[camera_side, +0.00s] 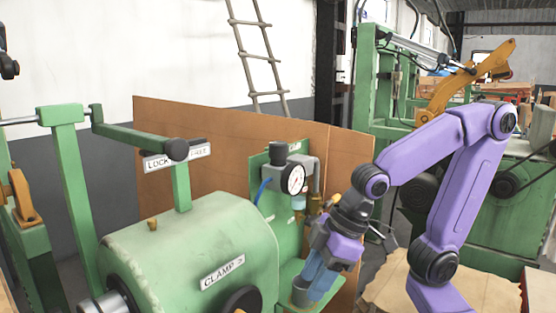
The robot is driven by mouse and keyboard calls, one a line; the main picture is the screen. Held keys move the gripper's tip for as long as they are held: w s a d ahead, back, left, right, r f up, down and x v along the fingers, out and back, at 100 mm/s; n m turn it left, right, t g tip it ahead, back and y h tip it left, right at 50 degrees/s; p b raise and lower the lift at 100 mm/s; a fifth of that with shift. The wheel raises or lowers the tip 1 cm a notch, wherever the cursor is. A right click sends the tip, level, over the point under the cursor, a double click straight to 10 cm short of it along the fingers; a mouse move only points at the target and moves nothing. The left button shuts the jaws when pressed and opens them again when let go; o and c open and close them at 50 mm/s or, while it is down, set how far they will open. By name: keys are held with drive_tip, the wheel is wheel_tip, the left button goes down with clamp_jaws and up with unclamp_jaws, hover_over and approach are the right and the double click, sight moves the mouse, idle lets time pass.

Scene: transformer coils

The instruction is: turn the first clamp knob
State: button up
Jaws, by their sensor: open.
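A green machine housing (190,250) carries a label reading "CLAMP" (222,271). A dark round knob (243,300) sits below that label, cut off by the bottom edge of the picture. I cannot tell for sure that it is the first clamp knob. My gripper (310,285) points down to the right of the housing, over a green ledge, apart from the dark knob. Its jaws are open.
A pressure gauge (293,179) with fittings stands on a green panel behind my gripper. A brown board (230,135) closes off the back.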

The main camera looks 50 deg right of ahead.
drive_tip(key=w+d+r+m+t, duration=0.1)
drive_tip(key=w+r+m+t, duration=0.1)
drive_tip(key=w+r+t, duration=0.1)
drive_tip(key=w+d+r+m+t+y, duration=0.1)
drive_tip(key=w+d+r+m+t, duration=0.1)
drive_tip(key=w+r, duration=0.3)
drive_tip(key=w+d+r+m+t+y, duration=0.1)
drive_tip(key=w+d+r+m+t, duration=0.1)
drive_tip(key=r, duration=0.7)
drive_tip(key=shift+w+t, duration=0.8)
drive_tip(key=shift+w, duration=0.45)
drive_tip(key=shift+w+d+r+t, duration=0.2)
drive_tip(key=shift+d+r+t, duration=0.15)
drive_tip(key=shift+r, duration=0.25)
